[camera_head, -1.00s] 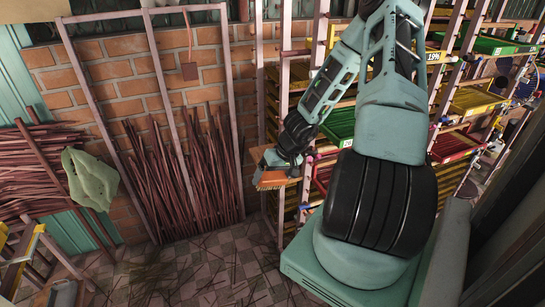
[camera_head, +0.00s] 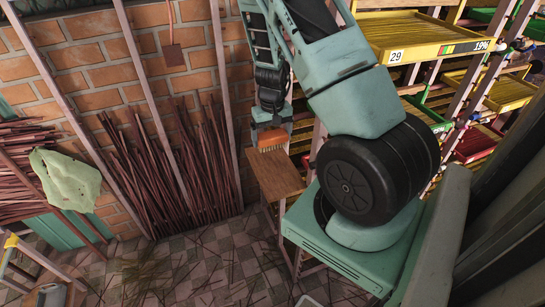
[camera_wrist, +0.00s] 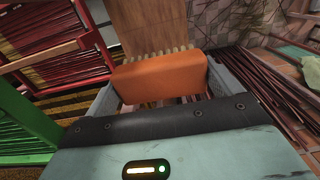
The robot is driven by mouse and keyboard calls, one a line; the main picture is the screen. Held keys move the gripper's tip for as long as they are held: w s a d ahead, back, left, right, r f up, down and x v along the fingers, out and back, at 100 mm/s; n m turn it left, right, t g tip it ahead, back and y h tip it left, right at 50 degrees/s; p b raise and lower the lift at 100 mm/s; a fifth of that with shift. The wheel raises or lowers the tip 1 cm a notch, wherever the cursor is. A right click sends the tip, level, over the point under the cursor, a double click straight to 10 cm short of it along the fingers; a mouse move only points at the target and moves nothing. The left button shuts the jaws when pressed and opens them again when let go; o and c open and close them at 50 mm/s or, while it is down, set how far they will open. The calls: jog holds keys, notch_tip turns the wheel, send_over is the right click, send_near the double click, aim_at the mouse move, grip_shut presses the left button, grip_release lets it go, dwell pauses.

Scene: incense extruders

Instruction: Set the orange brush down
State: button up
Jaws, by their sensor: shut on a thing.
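The orange brush (camera_head: 272,137) is held by my gripper (camera_head: 271,122), bristles pointing down, above the back part of a small wooden table (camera_head: 275,172). In the wrist view the orange brush (camera_wrist: 160,75) sits crosswise between the two fingers of my gripper (camera_wrist: 162,92), with its pale bristles towards the wooden top (camera_wrist: 150,25). I cannot tell whether the bristles touch the wood. The visible part of the tabletop is bare.
Bundles of dark red sticks (camera_head: 180,170) lean on the brick wall (camera_head: 85,70) to the left. Racks with yellow trays (camera_head: 410,38) stand to the right. Loose sticks lie on the tiled floor (camera_head: 215,255). A green cloth (camera_head: 65,180) hangs at the left.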

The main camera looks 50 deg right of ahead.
jog(key=shift+w+d+f, duration=0.1)
jog(key=shift+d+f, duration=0.05)
jog(key=shift+f, duration=0.1)
notch_tip(320, 180, down, 10)
jog(key=shift+r+p, duration=0.25)
jog(key=shift+p, duration=0.4)
